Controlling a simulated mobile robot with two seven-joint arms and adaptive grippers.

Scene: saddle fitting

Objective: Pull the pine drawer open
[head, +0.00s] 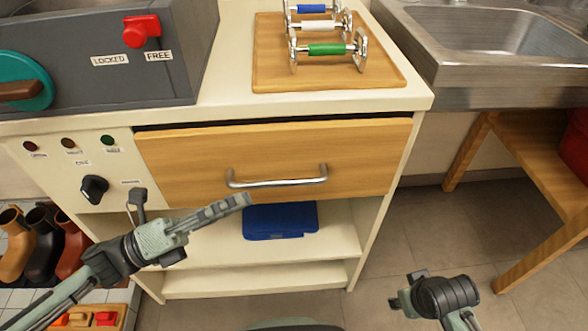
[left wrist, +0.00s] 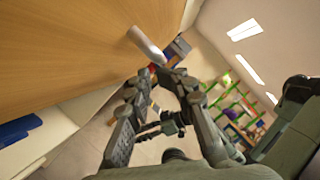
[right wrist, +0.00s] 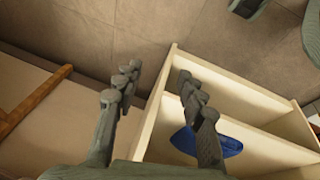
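The pine drawer (head: 350,150) is under the cream worktop and looks shut or nearly so, with a dark gap along its top edge. Its silver bar handle (head: 280,183) runs across the front. My left gripper (head: 247,199) is just below the handle's left end. In the left wrist view the handle (left wrist: 147,45) reaches close to my left fingertips (left wrist: 158,72), which have a narrow gap between them. I cannot tell whether they touch it. My right gripper (head: 408,288) is low at the right, away from the drawer. Its fingers (right wrist: 157,75) are apart and empty.
A blue case (head: 280,221) lies on the shelf below the drawer. A grey box with a red switch (head: 142,32) and a wooden board (head: 385,75) with rollers stand on the worktop. A steel sink and wooden bench (head: 535,150) are at right. The floor before the cabinet's right side is clear.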

